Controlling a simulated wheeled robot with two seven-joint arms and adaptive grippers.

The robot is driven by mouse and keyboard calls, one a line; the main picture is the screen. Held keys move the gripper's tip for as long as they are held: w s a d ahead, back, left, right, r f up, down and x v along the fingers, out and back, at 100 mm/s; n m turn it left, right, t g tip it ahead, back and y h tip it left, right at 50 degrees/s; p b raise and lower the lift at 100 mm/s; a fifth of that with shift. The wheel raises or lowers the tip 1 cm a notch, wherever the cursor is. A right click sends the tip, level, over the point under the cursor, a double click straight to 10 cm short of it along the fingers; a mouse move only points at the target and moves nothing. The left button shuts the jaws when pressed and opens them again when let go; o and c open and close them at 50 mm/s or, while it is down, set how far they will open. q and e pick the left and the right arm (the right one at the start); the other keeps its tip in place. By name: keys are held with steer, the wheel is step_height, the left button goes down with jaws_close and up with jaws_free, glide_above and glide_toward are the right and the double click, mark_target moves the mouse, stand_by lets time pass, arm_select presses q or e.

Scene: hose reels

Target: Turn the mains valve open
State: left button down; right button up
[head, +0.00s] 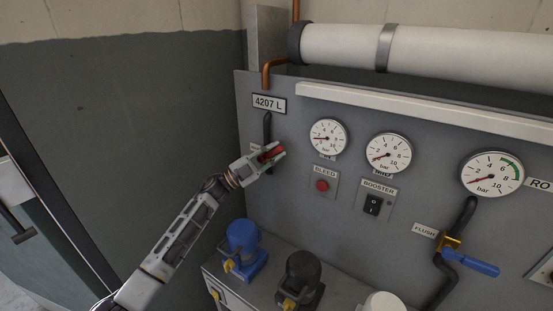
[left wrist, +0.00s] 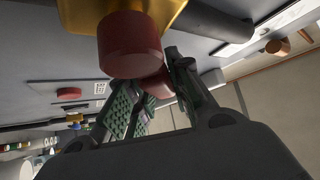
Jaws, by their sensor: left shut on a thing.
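The mains valve's red handle (head: 272,152) is on the grey panel's left side, below the 4207 L plate. My left gripper (head: 268,156) is shut on this handle and hides most of the valve. In the left wrist view the red handle (left wrist: 130,45) is large at the top, with the brass valve body (left wrist: 182,12) behind it. The gripper's green-padded fingers (left wrist: 150,92) stand on either side of the handle's narrower red part. A dark pipe runs vertically at the valve. My right gripper is not in view.
Gauges (head: 388,153) line the panel to the right. Below are a red bleed button (head: 321,185), a booster switch (head: 373,205) and a blue-handled flush valve (head: 480,268). A white tank (head: 450,50) hangs above.

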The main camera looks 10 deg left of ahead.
mark_target(261, 155)
arm_select(q)
steer(key=n+t, duration=0.2)
steer(key=a+r+n+t, duration=0.1)
steer(key=n, duration=0.1)
steer(key=shift+w+t, duration=0.25)
steer(key=shift+t, duration=0.05)
steer(key=n+t, duration=0.1)
steer(key=a+n+t+y, duration=0.1)
steer(key=n, duration=0.1)
steer(key=r+n+t+y, duration=0.1)
steer(key=n, duration=0.1)
steer(key=shift+w+a+t, duration=0.2)
steer(key=shift+w+t, duration=0.05)
steer(key=shift+t, duration=0.15)
steer(key=shift+w+a+r+n+t+y, duration=0.15)
steer(key=shift+a+n+t+y, duration=0.25)
steer(key=shift+n+t+y, duration=0.9)
steer(key=shift+w+a+n+t+y, duration=0.2)
steer(key=shift+a+n+t+y, duration=0.35)
steer(key=shift+n+y, duration=1.3)
steer(key=shift+w+a+r+n+t+y, duration=0.25)
steer(key=shift+n+t+y, duration=0.7)
steer(key=shift+n, duration=1.3)
steer(key=shift+s+f, duration=0.1)
steer(key=shift+f, duration=0.1)
steer(key=c, duration=1.3)
jaws_free()
steer(key=shift+a, duration=0.1)
steer(key=shift+v, duration=6)
